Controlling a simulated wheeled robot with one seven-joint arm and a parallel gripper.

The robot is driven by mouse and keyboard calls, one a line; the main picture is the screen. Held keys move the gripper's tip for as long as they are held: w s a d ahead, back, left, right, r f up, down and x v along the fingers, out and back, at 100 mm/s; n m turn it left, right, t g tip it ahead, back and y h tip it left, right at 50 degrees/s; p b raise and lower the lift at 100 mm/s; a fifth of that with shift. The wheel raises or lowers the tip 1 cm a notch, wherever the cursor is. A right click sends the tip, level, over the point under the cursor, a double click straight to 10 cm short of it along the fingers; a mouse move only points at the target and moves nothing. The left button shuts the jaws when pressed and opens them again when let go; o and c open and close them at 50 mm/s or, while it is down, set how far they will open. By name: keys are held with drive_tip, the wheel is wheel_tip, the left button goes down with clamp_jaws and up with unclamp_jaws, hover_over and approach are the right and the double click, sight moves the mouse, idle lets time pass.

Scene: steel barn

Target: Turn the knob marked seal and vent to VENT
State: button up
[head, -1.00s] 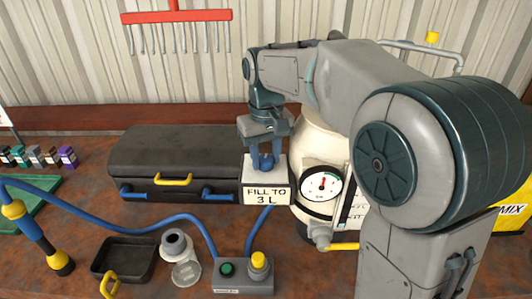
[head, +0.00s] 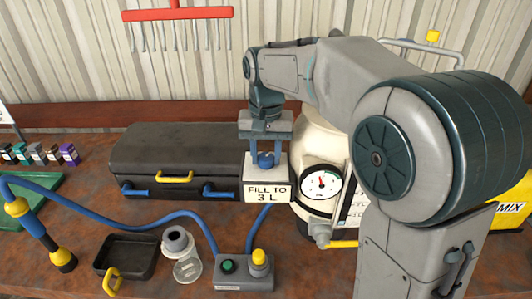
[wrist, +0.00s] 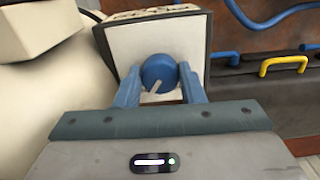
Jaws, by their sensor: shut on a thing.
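A round blue knob (head: 265,161) sits on top of a white box (head: 280,172) whose front label reads "FILL TO 3 L". In the wrist view the knob (wrist: 158,70) carries a pale pointer line slanting to the lower left. My gripper (head: 265,152) is over the box, its two blue fingers shut on the knob from both sides. The wrist view also shows my gripper (wrist: 160,82) with a finger at each side of the knob. No seal or vent lettering can be read in either view.
A cream tank with a dial gauge (head: 321,184) stands close right of the box. A dark case (head: 175,160) stands to the left.

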sight(266, 157)
drive_tip(key=shift+r, duration=0.1)
drive_tip(key=o, duration=1)
wheel_tip(266, 157, up, 14)
drive_tip(key=shift+f, duration=0.15)
